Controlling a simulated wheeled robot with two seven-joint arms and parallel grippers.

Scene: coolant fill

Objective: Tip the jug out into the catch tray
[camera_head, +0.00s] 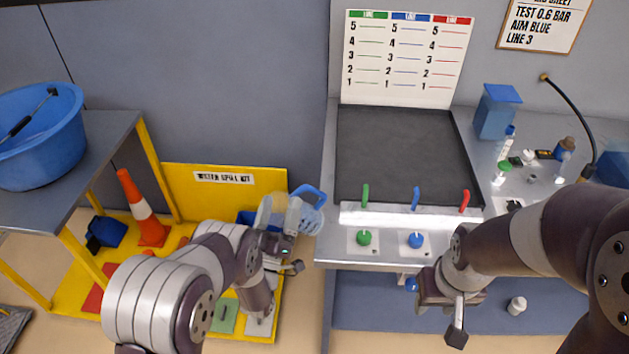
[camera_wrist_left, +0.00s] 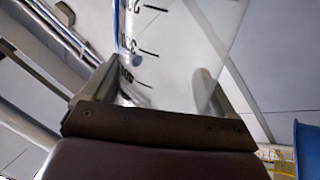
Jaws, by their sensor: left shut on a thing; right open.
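A clear jug (camera_head: 312,219) with a blue handle is held in the air left of the bench's front left corner. My left gripper (camera_head: 284,238) is shut on it. In the left wrist view the clear jug wall (camera_wrist_left: 175,45) with dark scale marks fills the space between the fingers; it looks tilted. I cannot make out any liquid in it. A blue container (camera_head: 246,217), partly hidden behind my left arm, stands by the yellow spill kit; I cannot tell whether it is the catch tray. My right gripper (camera_head: 437,309) is open and empty in front of the bench.
The bench carries a dark mat (camera_head: 402,150), a valve strip with green, blue and red levers (camera_head: 416,197), and bottles at right. A yellow spill-kit panel (camera_head: 225,190), an orange cone (camera_head: 142,208) and a blue tub (camera_head: 40,135) on a side table are at left.

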